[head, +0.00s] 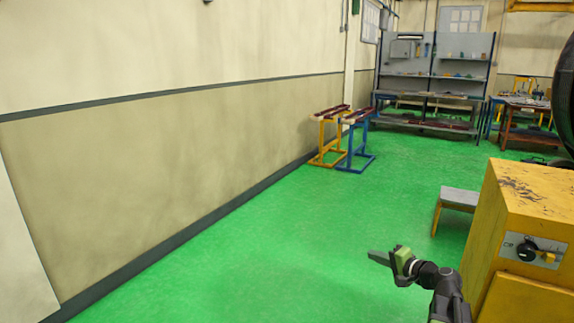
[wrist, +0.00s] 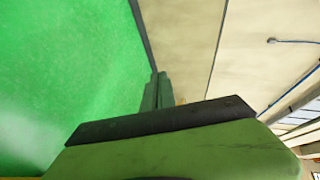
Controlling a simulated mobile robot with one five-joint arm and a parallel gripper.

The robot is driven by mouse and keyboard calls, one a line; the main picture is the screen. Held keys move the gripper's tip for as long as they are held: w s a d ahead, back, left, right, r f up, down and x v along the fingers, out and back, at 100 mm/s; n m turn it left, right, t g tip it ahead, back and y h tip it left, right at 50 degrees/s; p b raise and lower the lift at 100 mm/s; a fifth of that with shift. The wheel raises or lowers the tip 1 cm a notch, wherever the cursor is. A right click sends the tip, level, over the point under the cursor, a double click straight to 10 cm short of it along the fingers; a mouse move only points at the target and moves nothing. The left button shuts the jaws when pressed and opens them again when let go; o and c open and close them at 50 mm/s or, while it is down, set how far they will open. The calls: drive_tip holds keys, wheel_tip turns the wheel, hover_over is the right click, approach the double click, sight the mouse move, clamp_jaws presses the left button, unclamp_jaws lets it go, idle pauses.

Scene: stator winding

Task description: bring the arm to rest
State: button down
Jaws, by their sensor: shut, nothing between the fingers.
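My gripper (head: 377,257) is at the lower right of the head view, held out over the green floor and pointing left. My dark arm runs from it down to the bottom edge. In the wrist view the gripper's fingers (wrist: 157,92) are together, with nothing between them. The gripper touches nothing that I can see.
A yellow machine cabinet (head: 518,215) with a black knob stands close to the right of my arm. A small grey-topped stool (head: 460,197) is beside it. Yellow and blue stands (head: 330,140) and a grey shelf unit (head: 435,75) are farther back. The green floor (head: 270,250) on the left is clear up to the beige wall (head: 190,150).

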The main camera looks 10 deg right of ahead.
drive_tip(key=s+a+f+n+g+y, duration=0.1)
drive_tip(key=a+f+n+g, duration=0.25)
drive_tip(key=a, duration=0.65)
drive_tip(key=s+a+f+n+g, duration=0.15)
drive_tip(key=a+f, duration=0.25)
drive_tip(key=a, duration=0.7)
drive_tip(key=s+a+f+n+g+h, duration=0.2)
drive_tip(key=s+a+f+n+g, duration=0.35)
drive_tip(key=s+a, duration=0.2)
drive_tip(key=s+d+f+g+h+p, duration=0.2)
drive_tip(key=s+d+f+g+h, duration=0.1)
drive_tip(key=s+d+h, duration=0.5)
wheel_tip(320, 180, up, 12)
drive_tip(key=w+d+y+p, duration=0.1)
drive_tip(key=y+p, duration=0.1)
drive_tip(key=p, duration=0.9)
drive_tip(key=shift+w, duration=0.3)
drive_tip(key=shift+d, duration=0.15)
